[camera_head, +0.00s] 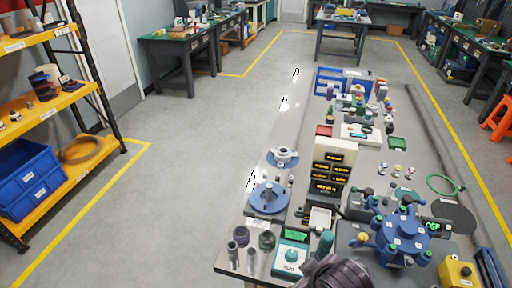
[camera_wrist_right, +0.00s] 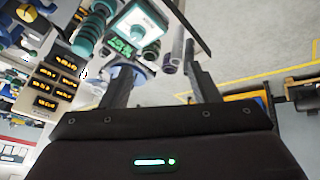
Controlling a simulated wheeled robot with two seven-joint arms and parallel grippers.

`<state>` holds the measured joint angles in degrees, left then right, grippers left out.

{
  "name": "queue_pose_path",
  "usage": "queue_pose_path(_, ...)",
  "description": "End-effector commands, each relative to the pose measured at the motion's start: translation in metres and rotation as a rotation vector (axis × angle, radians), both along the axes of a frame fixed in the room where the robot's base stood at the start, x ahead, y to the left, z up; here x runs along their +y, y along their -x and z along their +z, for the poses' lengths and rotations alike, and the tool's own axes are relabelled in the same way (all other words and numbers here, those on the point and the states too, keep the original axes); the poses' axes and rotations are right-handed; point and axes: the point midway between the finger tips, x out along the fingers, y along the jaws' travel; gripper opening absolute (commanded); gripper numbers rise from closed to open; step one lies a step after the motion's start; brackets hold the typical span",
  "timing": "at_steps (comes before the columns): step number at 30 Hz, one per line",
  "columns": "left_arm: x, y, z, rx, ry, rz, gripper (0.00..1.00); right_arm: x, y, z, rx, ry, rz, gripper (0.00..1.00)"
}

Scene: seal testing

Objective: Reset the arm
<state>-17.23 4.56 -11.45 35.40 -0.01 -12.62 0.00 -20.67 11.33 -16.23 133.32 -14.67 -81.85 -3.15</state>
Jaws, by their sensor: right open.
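My right gripper (camera_wrist_right: 160,72) shows in the right wrist view with its two dark fingers apart. Nothing is between the fingers. Past them, a teal-and-white device (camera_wrist_right: 142,24) and a grey cylinder (camera_wrist_right: 173,54) stand near the table's edge. In the head view, a dark rounded part of my arm reaches in at the bottom, over the near end of the table, and hides what lies under it. The gripper itself cannot be made out there. My left gripper is in neither view.
The long grey table (camera_head: 228,262) is crowded. It holds a blue multi-port device (camera_head: 402,228), a blue round fixture (camera_head: 268,197), a cream display panel (camera_head: 334,168), a teal device (camera_head: 291,256) and a yellow box (camera_head: 458,272). A yellow shelf (camera_head: 68,100) stands left. Open floor lies between.

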Motion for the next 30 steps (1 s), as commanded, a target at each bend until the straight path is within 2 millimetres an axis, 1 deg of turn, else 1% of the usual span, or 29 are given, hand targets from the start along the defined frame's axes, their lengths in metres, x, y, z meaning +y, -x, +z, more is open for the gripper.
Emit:
queue_pose_path(1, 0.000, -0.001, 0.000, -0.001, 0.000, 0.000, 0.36, -0.012, 0.009, 0.000, 0.030, -0.016, -0.071, 0.55)
queue_pose_path(3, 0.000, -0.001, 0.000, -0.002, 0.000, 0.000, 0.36, -0.028, 0.019, -0.001, 0.069, -0.035, -0.167, 0.55)
queue_pose_path(6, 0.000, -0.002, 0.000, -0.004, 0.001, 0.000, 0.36, -0.049, 0.036, -0.001, 0.124, -0.057, -0.297, 0.55)
queue_pose_path(11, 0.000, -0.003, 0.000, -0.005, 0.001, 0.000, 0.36, -0.079, 0.064, 0.000, 0.204, -0.088, -0.488, 0.55)
queue_pose_path(12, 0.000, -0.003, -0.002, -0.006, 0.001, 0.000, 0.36, -0.079, 0.061, -0.012, 0.210, -0.086, -0.490, 0.55)
queue_pose_path(20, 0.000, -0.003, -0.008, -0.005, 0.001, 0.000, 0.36, -0.076, 0.046, -0.080, 0.227, -0.078, -0.478, 0.55)
queue_pose_path(23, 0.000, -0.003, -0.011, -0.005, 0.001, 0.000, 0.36, -0.075, 0.044, -0.112, 0.238, -0.074, -0.476, 0.55)
queue_pose_path(26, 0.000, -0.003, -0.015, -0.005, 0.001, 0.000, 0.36, -0.074, 0.043, -0.149, 0.249, -0.071, -0.474, 0.55)
queue_pose_path(29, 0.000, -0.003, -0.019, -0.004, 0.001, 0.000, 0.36, -0.074, 0.046, -0.196, 0.266, -0.065, -0.473, 0.55)
queue_pose_path(30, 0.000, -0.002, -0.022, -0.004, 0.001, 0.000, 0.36, -0.074, 0.049, -0.218, 0.273, -0.062, -0.471, 0.55)
